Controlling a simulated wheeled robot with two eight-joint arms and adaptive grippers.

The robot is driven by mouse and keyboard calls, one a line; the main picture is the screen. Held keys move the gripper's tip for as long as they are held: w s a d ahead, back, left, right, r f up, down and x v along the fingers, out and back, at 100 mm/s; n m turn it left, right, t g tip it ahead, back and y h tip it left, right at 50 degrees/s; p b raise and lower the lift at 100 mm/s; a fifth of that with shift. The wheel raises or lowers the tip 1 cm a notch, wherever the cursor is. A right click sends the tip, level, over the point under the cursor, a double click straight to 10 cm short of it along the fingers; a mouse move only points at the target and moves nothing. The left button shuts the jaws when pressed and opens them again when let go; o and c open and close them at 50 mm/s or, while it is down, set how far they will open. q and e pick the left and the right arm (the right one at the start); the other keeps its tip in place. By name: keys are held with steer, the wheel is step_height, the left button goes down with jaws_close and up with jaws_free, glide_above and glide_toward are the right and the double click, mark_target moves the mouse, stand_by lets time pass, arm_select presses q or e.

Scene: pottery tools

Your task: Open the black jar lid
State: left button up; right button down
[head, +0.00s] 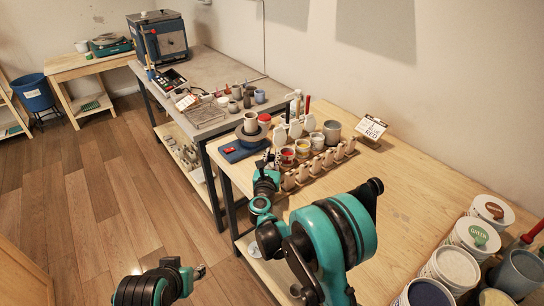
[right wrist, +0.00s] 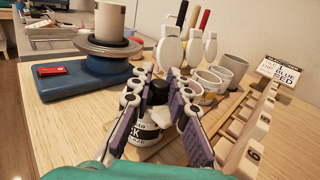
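The black jar (right wrist: 148,130), white-labelled with letters ending in "CK", stands upright on the wooden table in the right wrist view. Its dark lid (right wrist: 158,92) is on top. My right gripper (right wrist: 160,80) is open, with its purple-padded fingers on either side of the jar and lid. I cannot tell whether a pad touches it. In the head view my right gripper (head: 267,160) is at the table's left edge and hides most of the jar. My left gripper (head: 200,271) is low over the floor, away from the table; its finger opening is too small to judge.
A numbered wooden rack (head: 318,168) and small paint jars (head: 303,148) are close right of the right gripper. Large paint tubs (head: 472,236) stand at the right. The table's middle is clear.

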steer(key=shift+r, duration=0.15)
steer(key=p, duration=0.1)
steer(key=r+n+g+p, duration=0.1)
steer(key=n+g+p, duration=0.1)
steer(key=shift+w+a+r, duration=0.15)
steer(key=shift+w+a, duration=0.1)
steer(key=shift+w, duration=0.1)
steer(key=shift+w+a+r+n+g+p, duration=0.1)
steer(key=shift+w+r+n+g+p, duration=0.1)
steer(key=shift+n+g+p, duration=0.25)
steer(key=shift+w+a+r+n+g+p, duration=0.15)
steer(key=shift+g+p, duration=0.2)
steer(key=shift+p, duration=0.3)
steer(key=shift+w+a+n+g+p, duration=0.15)
steer(key=shift+w+n+g+p, duration=0.2)
steer(key=shift+g+p, duration=0.3)
steer(key=shift+s, duration=0.1)
steer(key=shift+f, duration=0.1)
